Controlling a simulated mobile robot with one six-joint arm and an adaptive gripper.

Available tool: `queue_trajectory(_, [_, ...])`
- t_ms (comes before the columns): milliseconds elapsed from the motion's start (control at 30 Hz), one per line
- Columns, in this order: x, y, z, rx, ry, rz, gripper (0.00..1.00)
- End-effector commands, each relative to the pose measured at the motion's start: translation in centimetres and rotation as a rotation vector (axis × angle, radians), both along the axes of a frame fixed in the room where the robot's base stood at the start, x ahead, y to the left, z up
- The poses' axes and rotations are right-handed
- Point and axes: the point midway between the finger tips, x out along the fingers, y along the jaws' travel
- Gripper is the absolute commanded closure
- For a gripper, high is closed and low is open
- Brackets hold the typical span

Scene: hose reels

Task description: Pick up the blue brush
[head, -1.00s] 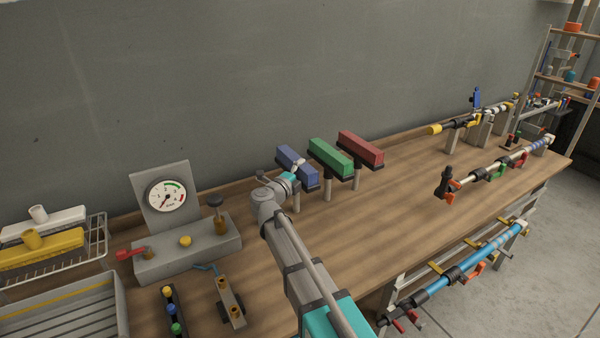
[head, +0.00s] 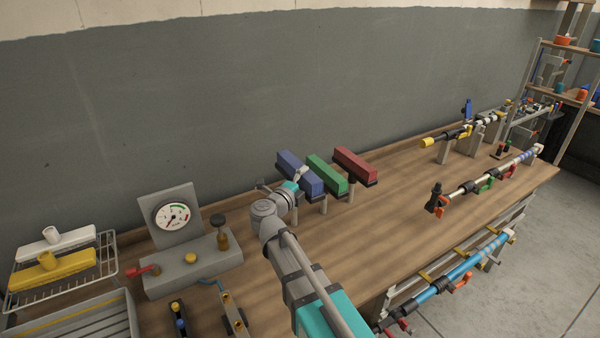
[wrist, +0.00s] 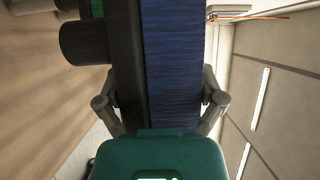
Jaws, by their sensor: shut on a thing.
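The blue brush (head: 296,170) is a long block with blue bristles on a black back, in the middle of the head view. In the wrist view the blue brush (wrist: 172,65) runs up and down the picture between the fingers of my gripper (wrist: 160,95), one on each side. A dark round stub sticks out from its black back to the left. The brush's underside is hidden in the head view.
The green brush (head: 325,172) is close to the right of the blue one, with the red brush (head: 355,164) beyond it, both on posts. A gauge stand (head: 180,220) and a wire rack (head: 105,252) are at left. Hose wands lie at right.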

Motion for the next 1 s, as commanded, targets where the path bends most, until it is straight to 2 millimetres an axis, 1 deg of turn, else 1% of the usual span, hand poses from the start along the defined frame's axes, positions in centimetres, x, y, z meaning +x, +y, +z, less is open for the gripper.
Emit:
queue_trajectory(33, [-1.4,-0.5,0.9,0.0,-0.001,0.001,0.73])
queue_trajectory(100, [-2.5,-0.8,1.4,0.0,-0.001,0.001,0.73])
queue_trajectory(233, [-4.1,-1.2,2.0,0.0,-0.001,0.0,0.73])
queue_trajectory(400, [-5.3,-1.5,2.5,0.0,-0.001,0.0,0.73])
queue_trajectory(600, [-5.7,-1.6,2.6,0.0,-0.001,0.0,0.73])
queue_trajectory(1000, [-5.6,-1.6,2.6,0.0,-0.001,0.0,0.73])
